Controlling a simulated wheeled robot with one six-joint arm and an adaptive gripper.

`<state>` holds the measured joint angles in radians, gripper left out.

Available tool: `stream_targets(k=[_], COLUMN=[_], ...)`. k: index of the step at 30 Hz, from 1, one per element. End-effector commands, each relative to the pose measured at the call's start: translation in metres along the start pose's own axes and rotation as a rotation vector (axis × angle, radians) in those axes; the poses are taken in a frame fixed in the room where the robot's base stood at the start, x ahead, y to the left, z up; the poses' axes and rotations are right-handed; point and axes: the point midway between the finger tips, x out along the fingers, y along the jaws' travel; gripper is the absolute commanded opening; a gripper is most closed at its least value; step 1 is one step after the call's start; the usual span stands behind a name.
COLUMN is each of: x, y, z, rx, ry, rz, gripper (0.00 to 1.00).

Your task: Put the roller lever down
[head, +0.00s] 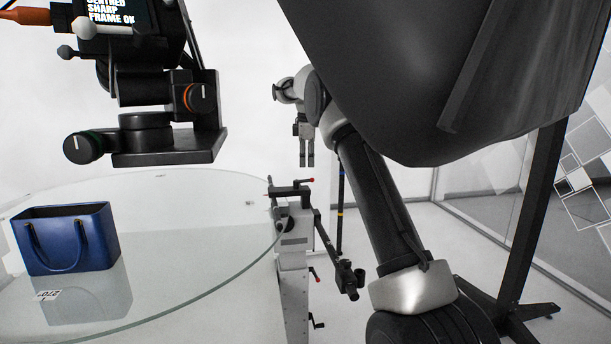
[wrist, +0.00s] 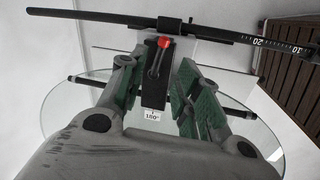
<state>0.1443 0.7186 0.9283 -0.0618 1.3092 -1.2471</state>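A short lever with a red tip (head: 309,180), which looks like the roller lever, sits on the black roller unit (head: 288,190) at the turntable's right edge. Its red knob (wrist: 164,42) and thin metal arm also show in the wrist view, over a black block. In the head view it looks close to level, with the red tip to the right. My gripper (head: 307,163) points down just above the red tip, apart from it. In the wrist view my gripper (wrist: 160,95) is open, its green-padded fingers spread either side of the black block, with nothing held.
The glass turntable (head: 190,240) carries a blue handbag (head: 65,238). A camera on a mount (head: 160,120) hangs above it. A black rod with a scale (wrist: 240,37) crosses the wrist view.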

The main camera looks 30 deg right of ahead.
Motion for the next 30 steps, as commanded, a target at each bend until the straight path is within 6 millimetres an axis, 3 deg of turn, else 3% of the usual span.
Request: stream_targets(k=[13,25,30], x=[0.065,0.077,0.076], y=[0.0,0.0,0.0], z=[0.0,0.0,0.0], rx=[0.0,0.0,0.0], ry=[-0.001,0.0,0.0], rz=[-0.002,0.0,0.0], gripper=[0.33,0.33,0.04])
